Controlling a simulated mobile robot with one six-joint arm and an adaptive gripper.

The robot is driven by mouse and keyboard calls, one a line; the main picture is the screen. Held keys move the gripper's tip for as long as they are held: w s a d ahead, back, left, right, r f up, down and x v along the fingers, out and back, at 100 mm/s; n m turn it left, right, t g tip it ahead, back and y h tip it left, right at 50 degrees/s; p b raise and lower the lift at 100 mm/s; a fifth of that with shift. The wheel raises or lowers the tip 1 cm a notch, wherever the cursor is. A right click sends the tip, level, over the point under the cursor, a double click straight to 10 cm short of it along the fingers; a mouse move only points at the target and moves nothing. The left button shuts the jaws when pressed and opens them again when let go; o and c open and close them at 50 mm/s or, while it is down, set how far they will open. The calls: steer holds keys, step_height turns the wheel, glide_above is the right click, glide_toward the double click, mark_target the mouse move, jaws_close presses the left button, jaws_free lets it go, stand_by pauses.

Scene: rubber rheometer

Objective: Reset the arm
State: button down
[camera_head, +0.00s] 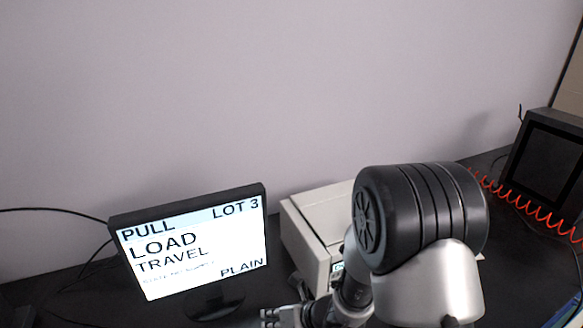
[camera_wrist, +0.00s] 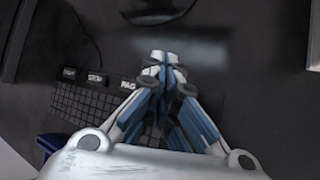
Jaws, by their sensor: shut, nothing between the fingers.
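My gripper (camera_wrist: 163,62) is shut and empty in the wrist view, its fingertips meeting above the dark table. In the head view, part of my gripper (camera_head: 270,316) shows at the bottom edge, in front of the monitor. My arm fills the lower right of the head view and hides part of the table and of the beige instrument.
A monitor (camera_head: 190,240) reading "PULL LOT 3" stands at left, beside a beige instrument (camera_head: 308,247). A dark screen (camera_head: 555,160) and red coiled cable (camera_head: 535,209) are at right. A black keyboard (camera_wrist: 75,112) lies below my gripper. Bare table (camera_wrist: 255,85) shows to its right.

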steer(key=s+d+r+n+g, duration=0.1)
steer(key=s+r+n, duration=0.4)
steer(key=r+n, duration=0.35)
steer(key=s+d+r+n+g, duration=0.1)
steer(key=s+r+n, duration=0.3)
steer(key=r+n, duration=0.45)
steer(key=s+d+r+n+t+h, duration=0.1)
steer(key=s+d+r+n+h, duration=0.3)
steer(key=d, duration=0.5)
steer(key=s+d+r+n+t+h, duration=0.1)
steer(key=s+d+r+n+h, duration=0.3)
steer(key=s+d+n, duration=0.3)
steer(key=d+n, duration=0.3)
steer(key=n, duration=0.1)
steer(key=shift+s, duration=0.4)
